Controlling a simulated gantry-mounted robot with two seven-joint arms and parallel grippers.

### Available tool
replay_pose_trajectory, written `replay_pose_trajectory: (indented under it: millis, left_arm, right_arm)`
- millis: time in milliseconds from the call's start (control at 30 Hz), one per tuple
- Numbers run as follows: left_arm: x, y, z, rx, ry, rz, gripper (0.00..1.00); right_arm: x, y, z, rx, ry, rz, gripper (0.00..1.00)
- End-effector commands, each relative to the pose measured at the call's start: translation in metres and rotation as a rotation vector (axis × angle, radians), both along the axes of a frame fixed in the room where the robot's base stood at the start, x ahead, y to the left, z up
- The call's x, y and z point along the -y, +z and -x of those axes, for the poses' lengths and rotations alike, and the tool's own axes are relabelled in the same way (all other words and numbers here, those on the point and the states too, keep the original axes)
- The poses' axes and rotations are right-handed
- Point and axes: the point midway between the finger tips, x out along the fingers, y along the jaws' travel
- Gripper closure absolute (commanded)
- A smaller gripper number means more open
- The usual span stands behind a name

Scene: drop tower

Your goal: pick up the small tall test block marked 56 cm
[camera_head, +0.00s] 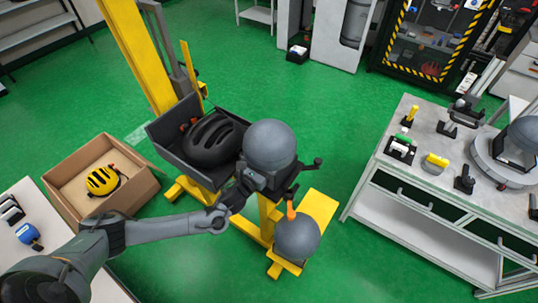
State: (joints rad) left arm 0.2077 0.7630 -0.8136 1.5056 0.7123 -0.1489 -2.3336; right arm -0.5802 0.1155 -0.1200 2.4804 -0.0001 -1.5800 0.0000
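Three grey rounded headforms show in the head view, but I cannot read a 56 cm mark on any. One (270,145) is high at the drop tower, beside the black helmet. A second (297,238) sits low at the tower's yellow base. A third (524,133) is on the right bench, cut by the picture edge. My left gripper (254,181) is at the lower side of the upper headform, overlapping it in view. I cannot tell whether its fingers touch or hold it. My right gripper is not in view.
The yellow drop tower (139,52) carries a dark tray with a black helmet (211,140). A cardboard box (150,188) holding a yellow helmet (102,180) stands at left. The right bench (407,185) bears several small tools. Green floor is clear between tower and bench.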

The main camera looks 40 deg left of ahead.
Motion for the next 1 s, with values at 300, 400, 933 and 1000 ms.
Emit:
replay_pose_trajectory:
  millis: [300,400,933,1000]
  left_arm:
    - [0.0,-0.0001,0.0003,0.0,0.0,0.0,1.0]
    - [0.0,-0.0001,0.0003,0.0,0.0,0.0,1.0]
    - [0.0001,0.0,0.0003,0.0,0.0,0.0,1.0]
    - [0.0001,0.0,0.0003,0.0,0.0,0.0,1.0]
  right_arm:
    - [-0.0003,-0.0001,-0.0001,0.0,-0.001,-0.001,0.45]
    - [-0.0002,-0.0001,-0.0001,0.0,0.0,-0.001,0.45]
    - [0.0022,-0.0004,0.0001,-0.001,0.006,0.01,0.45]
    - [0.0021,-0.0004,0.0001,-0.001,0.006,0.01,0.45]
